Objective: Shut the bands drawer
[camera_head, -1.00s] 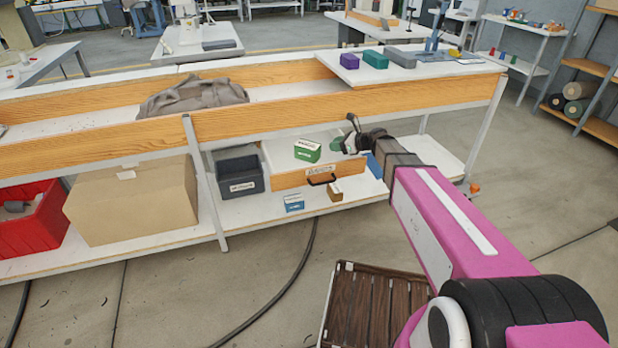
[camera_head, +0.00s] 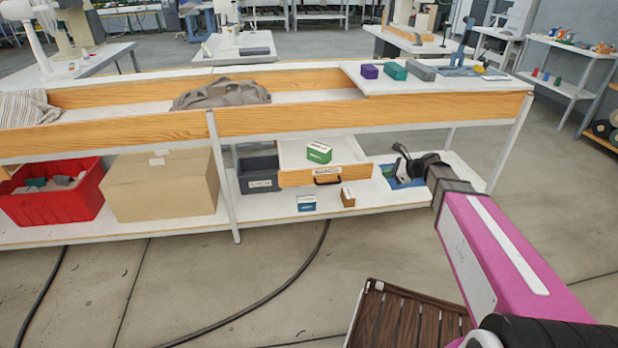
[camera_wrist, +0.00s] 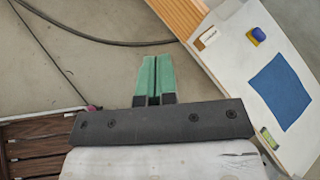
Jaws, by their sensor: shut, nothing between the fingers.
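The drawer has a wooden front (camera_head: 296,178) with a white label and a dark handle (camera_head: 327,181). It stands open under the bench in the head view, its white inside showing. A green box (camera_head: 319,152) sits in it. My gripper (camera_head: 389,171) is to the right of the drawer, apart from it, over the lower shelf; its tips are small there. In the wrist view my gripper's green fingers (camera_wrist: 154,75) are together with nothing between them. A wooden strip (camera_wrist: 180,14) shows at the top there; I cannot tell whether it is the drawer front.
A blue box (camera_head: 306,202) and a brown box (camera_head: 348,197) stand on the shelf before the drawer. A dark grey bin (camera_head: 260,174) is left of it. A blue square (camera_wrist: 278,87) lies on a white surface in the wrist view. Open floor lies in front.

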